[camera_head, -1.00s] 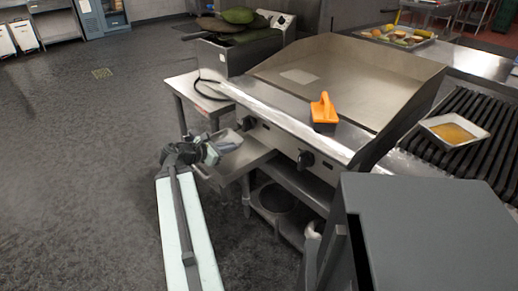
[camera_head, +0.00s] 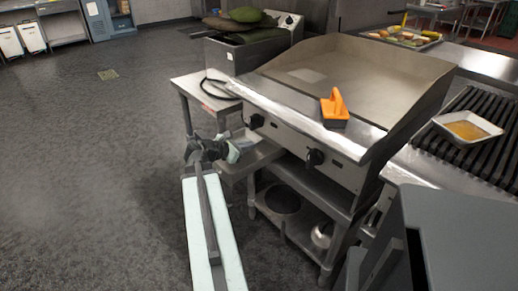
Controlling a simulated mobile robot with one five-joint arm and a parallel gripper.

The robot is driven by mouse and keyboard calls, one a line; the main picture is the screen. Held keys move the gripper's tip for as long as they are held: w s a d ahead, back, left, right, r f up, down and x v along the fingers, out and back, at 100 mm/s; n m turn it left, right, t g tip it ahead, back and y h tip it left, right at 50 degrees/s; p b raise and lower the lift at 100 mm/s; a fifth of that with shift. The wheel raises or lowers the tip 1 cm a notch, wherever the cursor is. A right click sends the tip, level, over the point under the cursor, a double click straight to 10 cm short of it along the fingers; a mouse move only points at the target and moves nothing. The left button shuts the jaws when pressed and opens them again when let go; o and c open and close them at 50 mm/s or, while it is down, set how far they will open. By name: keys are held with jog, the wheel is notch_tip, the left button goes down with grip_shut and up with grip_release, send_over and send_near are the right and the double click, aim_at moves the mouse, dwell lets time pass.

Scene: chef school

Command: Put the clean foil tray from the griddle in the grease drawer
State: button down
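The griddle (camera_head: 350,80) stands at centre right. Its grease drawer (camera_head: 262,154) is pulled out below the left of the front panel. My gripper (camera_head: 238,148) is at the drawer's left end, seen small and from behind. A pale silvery piece, which looks like the clean foil tray (camera_head: 243,137), shows right beside the gripper at the drawer. I cannot tell whether the fingers hold it or whether it rests in the drawer. Another foil tray (camera_head: 466,126), with brown-yellow liquid in it, sits on the black grill grate to the right.
An orange-handled scraper or brush (camera_head: 335,109) stands on the griddle's front ledge. A pale square patch (camera_head: 307,75) shows on the griddle plate. A small steel table (camera_head: 205,90) adjoins on the left. Pots stand on the shelf below. The floor at left is clear.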

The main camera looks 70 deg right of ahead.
jog(key=d+f+b, duration=0.1)
jog(key=s+d+f+b, duration=0.2)
jog(key=shift+d+f, duration=0.1)
jog(key=shift+d, duration=0.3)
jog(key=shift+w+a, duration=0.15)
jog(key=shift+w, duration=0.1)
jog(key=shift+s, duration=0.1)
jog(key=c, duration=1.7)
grip_release()
